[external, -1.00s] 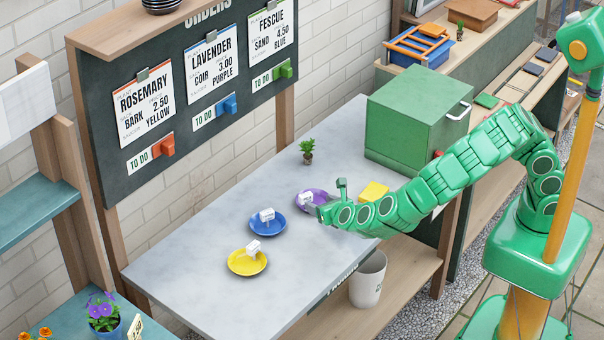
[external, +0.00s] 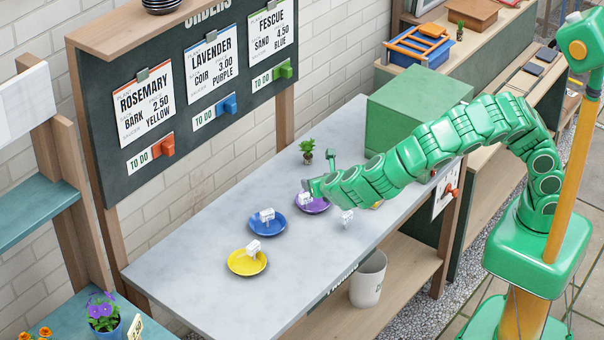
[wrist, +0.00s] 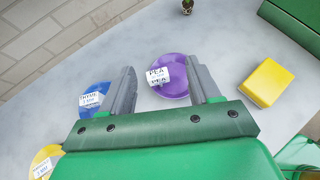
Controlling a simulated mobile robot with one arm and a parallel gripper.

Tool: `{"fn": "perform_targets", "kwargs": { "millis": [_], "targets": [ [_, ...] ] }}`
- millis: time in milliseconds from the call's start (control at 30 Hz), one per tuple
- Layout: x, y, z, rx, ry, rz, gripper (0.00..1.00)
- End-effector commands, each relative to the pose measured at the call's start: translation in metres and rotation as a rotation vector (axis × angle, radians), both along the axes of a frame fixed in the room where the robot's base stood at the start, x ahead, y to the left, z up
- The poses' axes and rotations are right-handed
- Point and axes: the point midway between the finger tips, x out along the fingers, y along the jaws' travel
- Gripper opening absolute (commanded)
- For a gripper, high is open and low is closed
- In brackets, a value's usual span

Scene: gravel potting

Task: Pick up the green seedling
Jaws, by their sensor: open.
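The green seedling (external: 306,150) is a small leafy plant in a small dark pot, upright on the grey counter near the wall. In the wrist view the seedling (wrist: 187,6) shows at the top edge, beyond my fingertips and partly cut off. My gripper (external: 308,187) is above the counter, close to the purple saucer (external: 318,207) and nearer the front than the seedling. In the wrist view my gripper (wrist: 161,68) has its two grey fingers spread apart with nothing held. The purple saucer (wrist: 172,92) with its white label shows between and beneath them.
Blue (external: 267,230) and yellow (external: 246,268) saucers with white tags stand left of the purple one. A green box (external: 412,108) stands at the counter's right end. A yellow block (wrist: 266,83) lies near it. Bare counter surrounds the seedling.

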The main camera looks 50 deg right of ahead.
Motion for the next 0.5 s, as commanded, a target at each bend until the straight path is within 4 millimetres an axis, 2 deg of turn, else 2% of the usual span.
{"fn": "perform_targets", "kwargs": {
  "millis": [267,500],
  "targets": [
    [0.042,-0.027,-0.011,0.077,0.173,-0.142,0.62],
    [0.096,-0.077,-0.017,0.216,0.415,-0.272,0.62]
  ]
}}
